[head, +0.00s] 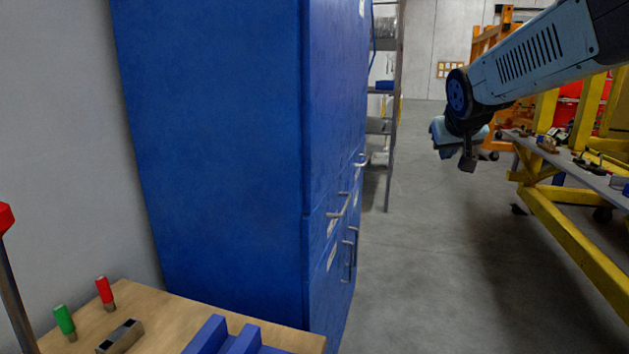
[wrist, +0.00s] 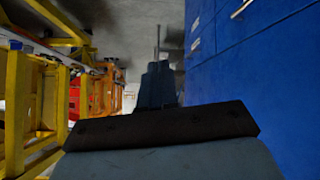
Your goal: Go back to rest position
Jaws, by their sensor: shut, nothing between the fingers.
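My gripper (head: 468,162) hangs at the end of my arm in the upper right of the head view, over open floor. It is shut and holds nothing. It is clear of the blue cabinet (head: 225,140) on its left and the yellow-framed workbench (head: 570,215) on its right. In the wrist view my gripper (wrist: 158,60) shows as a dark shape at the middle, partly hidden by a dark bar in front. The blue cabinet (wrist: 255,70) fills the right side there, and yellow framing (wrist: 40,100) the left.
A wooden table (head: 170,320) at the lower left bears a green-handled tool (head: 65,320), a red-handled tool (head: 104,291) and a blue block (head: 225,337). Cabinet handles (head: 340,207) jut toward the aisle. A metal shelf (head: 385,130) stands behind. The grey floor (head: 430,270) between cabinet and workbench is free.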

